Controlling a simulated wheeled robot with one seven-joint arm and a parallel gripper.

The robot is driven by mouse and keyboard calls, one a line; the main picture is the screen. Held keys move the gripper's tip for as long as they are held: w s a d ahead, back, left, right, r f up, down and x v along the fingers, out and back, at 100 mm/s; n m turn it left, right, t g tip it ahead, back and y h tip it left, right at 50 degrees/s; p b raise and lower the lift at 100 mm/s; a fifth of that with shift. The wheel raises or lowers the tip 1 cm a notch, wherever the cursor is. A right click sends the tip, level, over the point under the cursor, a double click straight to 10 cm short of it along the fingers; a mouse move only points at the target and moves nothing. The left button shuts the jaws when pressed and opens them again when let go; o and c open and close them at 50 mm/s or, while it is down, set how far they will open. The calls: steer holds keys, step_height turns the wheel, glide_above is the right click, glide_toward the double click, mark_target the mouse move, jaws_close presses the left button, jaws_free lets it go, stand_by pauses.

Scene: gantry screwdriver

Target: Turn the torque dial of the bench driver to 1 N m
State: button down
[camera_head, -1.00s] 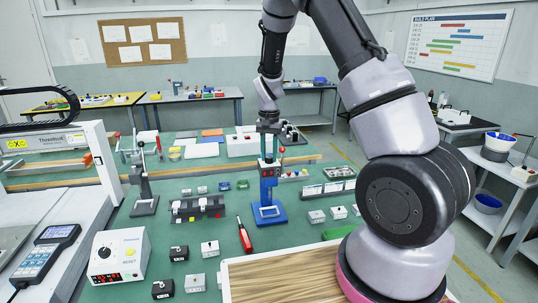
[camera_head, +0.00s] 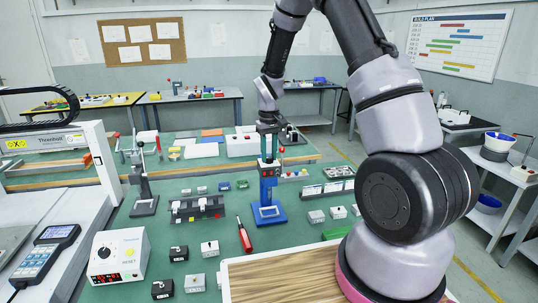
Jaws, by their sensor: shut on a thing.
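The bench driver (camera_head: 268,188) is a blue upright stand on a blue base, with a dark head at its top and a small red knob on its right. It stands upright on the green bench top in the middle of the view. My gripper (camera_head: 269,130) points down at the top of the driver and is shut there on the torque dial. The fingers and the head cover the dial, so its scale and setting cannot be read.
A red-handled screwdriver (camera_head: 244,236) lies in front of the driver. A dark block fixture (camera_head: 197,208) is left of it. Small blocks and a wooden board (camera_head: 285,275) occupy the front.

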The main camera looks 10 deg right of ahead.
stand_by(0.4)
steer(key=c, duration=0.6)
jaws_free()
step_height(320, 180, up, 11)
steer(key=shift+f, duration=0.1)
step_height(320, 180, up, 8)
steer(key=m+t, duration=0.1)
glide_above(269, 157)
steer(key=s+d, duration=0.2)
steer(key=s, duration=0.2)
steer(key=s+d+r+m+t+y, duration=0.1)
steer(key=s+d+r+m+t, duration=0.1)
steer(key=s+r, duration=0.6)
steer(key=s+r+m+t, duration=0.1)
steer(key=s, duration=0.4)
steer(key=s+d+r+m+t, duration=0.1)
steer(key=s+r, duration=0.1)
steer(key=s, duration=0.3)
steer(key=s+r+m+t+y, duration=0.1)
steer(key=s+t, duration=0.1)
steer(key=s, duration=0.3)
steer(key=shift+s+d+r+m, duration=0.1)
steer(key=shift+d+r+m, duration=0.3)
